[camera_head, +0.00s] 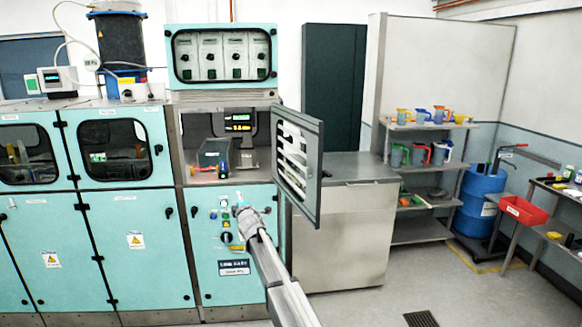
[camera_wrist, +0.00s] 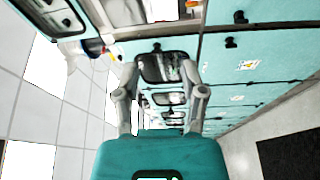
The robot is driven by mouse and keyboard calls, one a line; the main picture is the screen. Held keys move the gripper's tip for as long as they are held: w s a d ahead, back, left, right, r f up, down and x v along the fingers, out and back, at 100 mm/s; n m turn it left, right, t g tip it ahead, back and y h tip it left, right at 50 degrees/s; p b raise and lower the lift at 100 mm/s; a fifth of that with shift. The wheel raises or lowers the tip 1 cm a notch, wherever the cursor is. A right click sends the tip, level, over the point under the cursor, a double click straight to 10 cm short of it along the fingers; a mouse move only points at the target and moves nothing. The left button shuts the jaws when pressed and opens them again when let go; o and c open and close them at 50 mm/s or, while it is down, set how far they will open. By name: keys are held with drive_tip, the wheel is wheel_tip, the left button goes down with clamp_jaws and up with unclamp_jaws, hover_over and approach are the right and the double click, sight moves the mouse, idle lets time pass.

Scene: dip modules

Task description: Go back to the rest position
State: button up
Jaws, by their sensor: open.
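My gripper (camera_head: 242,208) is at the end of my grey arm, in front of the teal machine's button panel (camera_head: 226,222) in the head view. It is small there and partly hidden by my wrist. In the wrist view my gripper (camera_wrist: 160,75) shows two grey fingers spread well apart with nothing between them. Beyond them the row of teal cabinets (camera_wrist: 222,62) appears turned on its side. No object is held.
Shelves with jugs, a blue drum (camera_head: 480,205) and a red bin (camera_head: 522,210) stand farther right.

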drive_tip(key=s+d+f+m+g+h, duration=0.2)
drive_tip(key=s+d+f+m+h, duration=0.15)
drive_tip(key=s+d, duration=0.4)
drive_tip(key=s+d+f+m+g+h, duration=0.25)
drive_tip(key=s+d+f+m, duration=0.2)
drive_tip(key=d, duration=0.55)
drive_tip(key=s+d+f+m+g+h, duration=0.25)
drive_tip(key=s+d+f+m, duration=0.3)
drive_tip(key=d, duration=0.35)
drive_tip(key=s+d+f+m+g, duration=0.2)
drive_tip(key=s+d+g, duration=0.1)
drive_tip(key=s, duration=0.7)
drive_tip(key=s+d+f+m+g+y, duration=0.1)
drive_tip(key=s+d+f+m+g, duration=0.1)
drive_tip(key=s, duration=0.9)
drive_tip(key=s+d+f+m+g, duration=0.2)
drive_tip(key=s+d+m+g, duration=0.2)
drive_tip(key=s, duration=0.7)
drive_tip(key=shift+d+g, duration=0.6)
drive_tip(key=shift+d, duration=0.2)
drive_tip(key=shift+y, duration=0.25)
